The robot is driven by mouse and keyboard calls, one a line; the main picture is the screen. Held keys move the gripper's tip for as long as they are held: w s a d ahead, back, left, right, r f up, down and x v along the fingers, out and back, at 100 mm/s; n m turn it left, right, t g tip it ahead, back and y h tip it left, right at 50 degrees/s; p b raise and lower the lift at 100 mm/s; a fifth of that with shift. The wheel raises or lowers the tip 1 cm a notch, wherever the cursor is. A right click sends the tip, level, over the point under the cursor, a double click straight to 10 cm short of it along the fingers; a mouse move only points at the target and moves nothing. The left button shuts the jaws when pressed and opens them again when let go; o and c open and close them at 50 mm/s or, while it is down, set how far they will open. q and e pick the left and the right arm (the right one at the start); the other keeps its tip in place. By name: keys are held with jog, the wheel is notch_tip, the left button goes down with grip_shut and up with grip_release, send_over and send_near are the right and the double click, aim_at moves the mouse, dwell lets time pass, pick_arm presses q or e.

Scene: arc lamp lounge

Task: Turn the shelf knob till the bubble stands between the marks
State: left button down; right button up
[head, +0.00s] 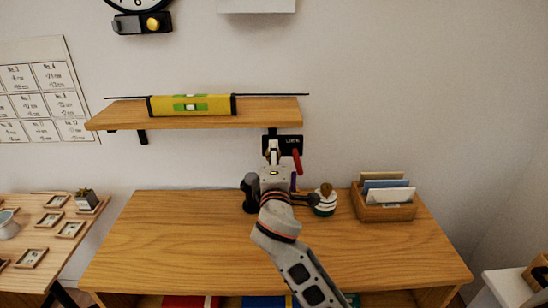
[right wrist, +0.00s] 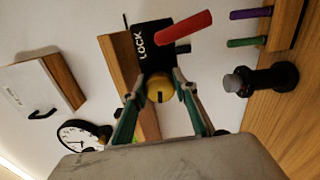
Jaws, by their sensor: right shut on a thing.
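The wooden shelf (head: 270,112) is on the wall, its left end slightly lower in the head view. A yellow spirit level (head: 218,105) with black ends lies on it. Its green vial (head: 190,106) shows a pale spot near the middle, too small to judge against marks. Under the shelf's right end is a black LOCK plate (head: 285,140) with a red lever (head: 297,160). In the right wrist view my right gripper (right wrist: 160,83) is shut on the yellow round knob (right wrist: 160,91) beside the LOCK plate (right wrist: 150,45). My left gripper is out of view.
A side table (head: 45,235) stands left. A clock (head: 138,5) hangs above. The cabinet top's left half is clear.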

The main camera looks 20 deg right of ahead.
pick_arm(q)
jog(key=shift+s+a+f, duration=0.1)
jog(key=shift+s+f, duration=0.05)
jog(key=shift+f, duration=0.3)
pick_arm(e)
jog(key=shift+m, duration=0.4)
jog(key=o, duration=1.1)
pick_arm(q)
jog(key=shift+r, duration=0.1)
pick_arm(e)
jog(key=shift+v, duration=3.8)
jog(key=shift+f, duration=0.1)
